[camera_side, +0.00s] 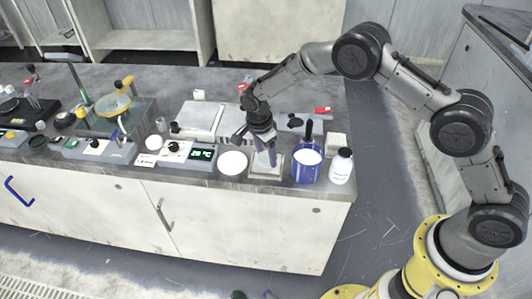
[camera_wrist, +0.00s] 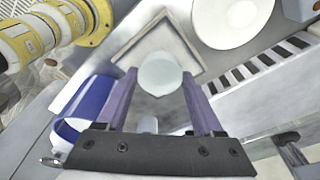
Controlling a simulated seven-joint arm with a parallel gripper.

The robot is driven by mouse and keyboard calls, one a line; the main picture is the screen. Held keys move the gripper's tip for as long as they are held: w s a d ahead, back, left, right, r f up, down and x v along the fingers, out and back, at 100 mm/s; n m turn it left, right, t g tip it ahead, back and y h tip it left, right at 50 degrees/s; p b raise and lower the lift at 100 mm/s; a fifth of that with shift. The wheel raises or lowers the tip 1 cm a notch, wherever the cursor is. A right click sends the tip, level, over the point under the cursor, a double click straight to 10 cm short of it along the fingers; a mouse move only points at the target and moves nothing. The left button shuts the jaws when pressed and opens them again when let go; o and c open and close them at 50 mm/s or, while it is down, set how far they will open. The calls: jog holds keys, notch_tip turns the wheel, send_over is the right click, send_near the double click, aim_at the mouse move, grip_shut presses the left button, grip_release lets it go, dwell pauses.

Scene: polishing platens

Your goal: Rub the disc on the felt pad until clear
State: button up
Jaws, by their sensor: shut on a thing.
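My gripper (camera_side: 267,155) (camera_wrist: 160,76) points down over the square felt pad (camera_side: 266,176) near the bench's front edge. In the wrist view its two purple-grey fingers are closed on a pale round disc (camera_wrist: 160,70), one fingertip at each side. The disc looks smooth and whitish green. The pad (camera_wrist: 186,44) shows around and behind the disc as a grey square with a lighter rim. In the side view the fingers hide the disc. I cannot tell whether the disc touches the pad.
A white round dish (camera_side: 233,163) stands close left of the pad. A blue container (camera_side: 306,172) with white contents and a white bottle (camera_side: 341,167) stand close right. A grey box with a green display (camera_side: 202,154) is further left. Bench room is tight here.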

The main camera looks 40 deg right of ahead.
jog(key=shift+f, duration=0.3)
jog(key=o, duration=0.9)
jog(key=shift+c, duration=0.2)
jog(key=shift+r, duration=0.4)
grip_shut()
jog(key=shift+r, duration=2)
